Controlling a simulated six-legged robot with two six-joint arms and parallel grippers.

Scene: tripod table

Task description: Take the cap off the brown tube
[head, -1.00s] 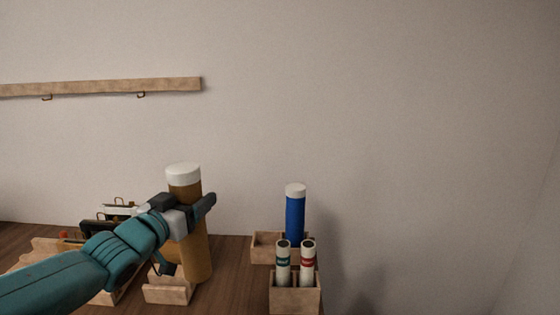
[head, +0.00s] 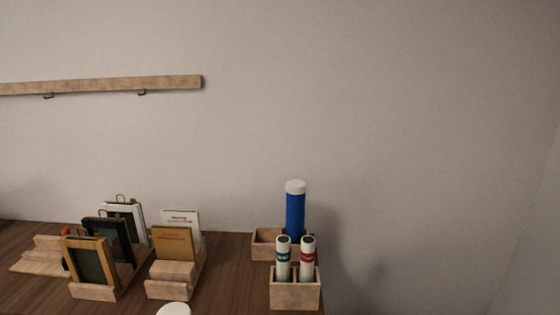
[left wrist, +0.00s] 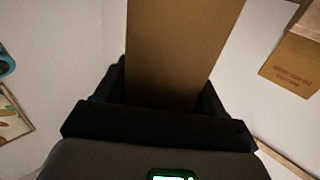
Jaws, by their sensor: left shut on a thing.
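The brown tube (left wrist: 178,45) fills the upper middle of the left wrist view, standing between the dark jaws of my left gripper (left wrist: 164,98), which is shut on it. In the head view only the top of its white cap (head: 173,309) shows at the bottom edge; the tube's body and the left gripper are below that picture. The cap appears to be on the tube, though the join is out of view. My right gripper is in neither view.
A blue tube with a white cap (head: 295,210) stands in a wooden holder (head: 265,245). Two white tubes, one green-banded (head: 283,262) and one red-banded (head: 307,262), stand in a front holder (head: 295,295). Framed pictures (head: 90,262) and a card stand (head: 172,275) are on the left.

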